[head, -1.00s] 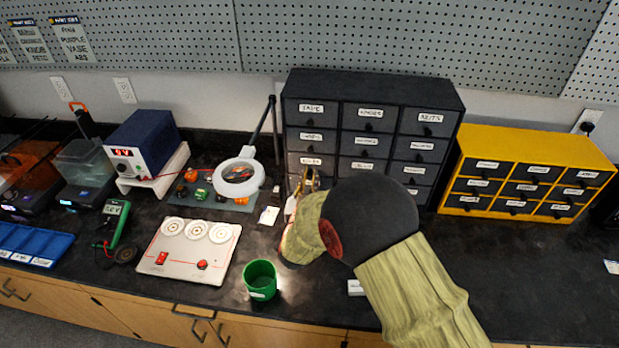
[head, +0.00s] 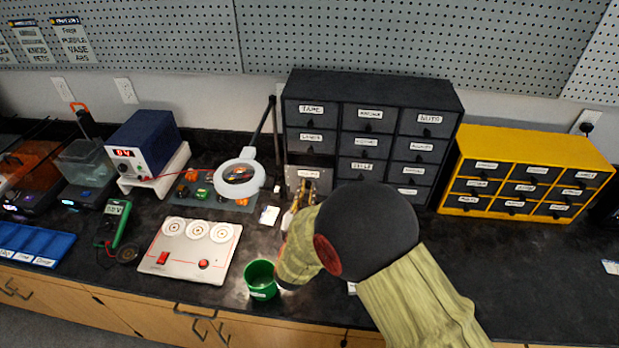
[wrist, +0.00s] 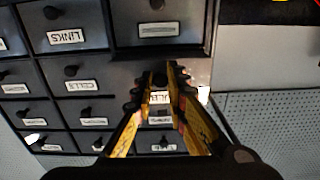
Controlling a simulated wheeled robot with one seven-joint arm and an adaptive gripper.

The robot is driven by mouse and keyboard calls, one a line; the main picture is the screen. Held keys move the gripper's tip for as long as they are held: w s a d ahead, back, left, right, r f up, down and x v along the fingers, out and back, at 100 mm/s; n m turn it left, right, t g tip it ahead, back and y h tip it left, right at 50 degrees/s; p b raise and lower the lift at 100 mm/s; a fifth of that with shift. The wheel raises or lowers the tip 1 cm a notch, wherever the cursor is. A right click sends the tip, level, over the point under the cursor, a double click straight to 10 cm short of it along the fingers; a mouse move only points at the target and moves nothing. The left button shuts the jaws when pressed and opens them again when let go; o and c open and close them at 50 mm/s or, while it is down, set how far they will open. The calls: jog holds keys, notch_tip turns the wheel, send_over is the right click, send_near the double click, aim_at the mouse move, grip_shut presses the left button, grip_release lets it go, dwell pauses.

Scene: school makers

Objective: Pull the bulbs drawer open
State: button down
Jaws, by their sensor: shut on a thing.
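The dark cabinet (head: 330,85) holds several labelled drawers. In the head view, the left-column drawer in the third row (head: 294,180) stands partly out, with a dark gap above its front. I take it as the bulbs drawer, but its label is not readable. My gripper (head: 311,185) is at its front, shut on its handle, which is mostly hidden. In the wrist view, the two yellow fingers (wrist: 159,80) meet this drawer's front, and a label (wrist: 158,98) shows between them. My forearm hides the cabinet's lower middle part in the head view.
A green cup (head: 261,280) stands close by my wrist. A white panel with dials (head: 190,250) and a magnifier lamp (head: 238,178) are to the left. A yellow drawer cabinet (head: 540,150) stands at right.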

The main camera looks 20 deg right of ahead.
jog(key=v, duration=0.6)
jog(key=shift+s+p, duration=0.35)
jog(key=shift+a, duration=0.15)
jog(key=c, duration=1.7)
grip_release()
jog(key=shift+c, duration=0.2)
jog(key=v, duration=1.2)
